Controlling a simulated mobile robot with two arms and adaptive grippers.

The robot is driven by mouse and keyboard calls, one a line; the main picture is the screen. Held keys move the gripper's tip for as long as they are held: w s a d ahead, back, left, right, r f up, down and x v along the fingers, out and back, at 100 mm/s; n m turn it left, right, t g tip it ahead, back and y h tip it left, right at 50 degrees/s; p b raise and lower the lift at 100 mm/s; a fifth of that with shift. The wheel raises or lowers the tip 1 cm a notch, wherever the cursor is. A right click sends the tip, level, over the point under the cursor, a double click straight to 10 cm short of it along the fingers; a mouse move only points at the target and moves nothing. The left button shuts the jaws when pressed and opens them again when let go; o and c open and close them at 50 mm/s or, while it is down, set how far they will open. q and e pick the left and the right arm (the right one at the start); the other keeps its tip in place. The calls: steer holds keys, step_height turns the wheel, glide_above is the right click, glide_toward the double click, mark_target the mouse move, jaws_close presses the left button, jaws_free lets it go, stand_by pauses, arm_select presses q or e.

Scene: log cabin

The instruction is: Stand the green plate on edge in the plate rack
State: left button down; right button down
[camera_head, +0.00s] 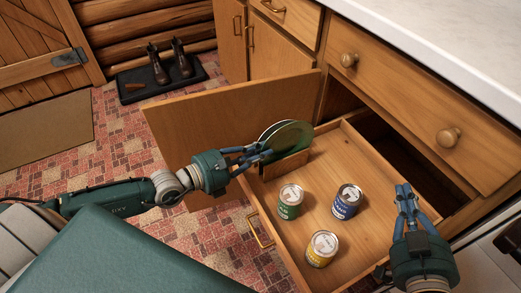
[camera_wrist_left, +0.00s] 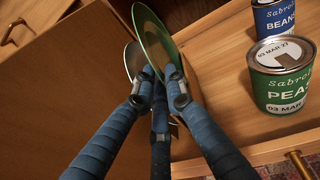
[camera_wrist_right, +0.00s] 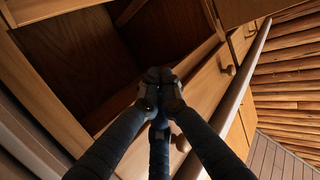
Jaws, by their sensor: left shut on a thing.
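The green plate (camera_head: 290,140) stands on edge, a little tilted, at the back left of the open drawer. My left gripper (camera_head: 262,150) is shut on the green plate's near edge. In the left wrist view the green plate (camera_wrist_left: 155,35) rises between the fingertips (camera_wrist_left: 160,82). The wooden plate rack (camera_head: 287,165) shows below the plate; its slots are hidden, so I cannot tell whether the plate is seated. A pale plate (camera_head: 268,130) stands on edge just behind the green one. My right gripper (camera_head: 405,192) is shut and empty above the drawer's right side.
The drawer (camera_head: 320,165) also holds a green can (camera_head: 289,204), a blue can (camera_head: 346,203) and a yellow can (camera_head: 321,250). An open cabinet door (camera_head: 215,125) stands left of the drawer. The counter (camera_head: 450,45) overhangs at right. A boot tray (camera_head: 135,88) is on the floor.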

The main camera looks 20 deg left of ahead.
arm_select(q)
steer(key=shift+f, duration=0.2)
arm_select(e)
steer(key=r, duration=0.1)
steer(key=r+t, duration=0.1)
steer(key=r, duration=0.1)
steer(key=a+r+t, duration=0.1)
steer(key=shift+w+r, duration=0.15)
steer(key=shift+w, duration=0.25)
arm_select(q)
steer(key=c, duration=1.7)
jaws_free()
steer(key=shift+b, duration=0.3)
arm_select(e)
steer(key=shift+d+f, duration=0.15)
steer(key=shift+f, duration=0.1)
arm_select(q)
steer(key=shift+f, duration=0.15)
arm_select(e)
steer(key=shift+s+f, duration=0.1)
steer(key=shift+f, duration=0.1)
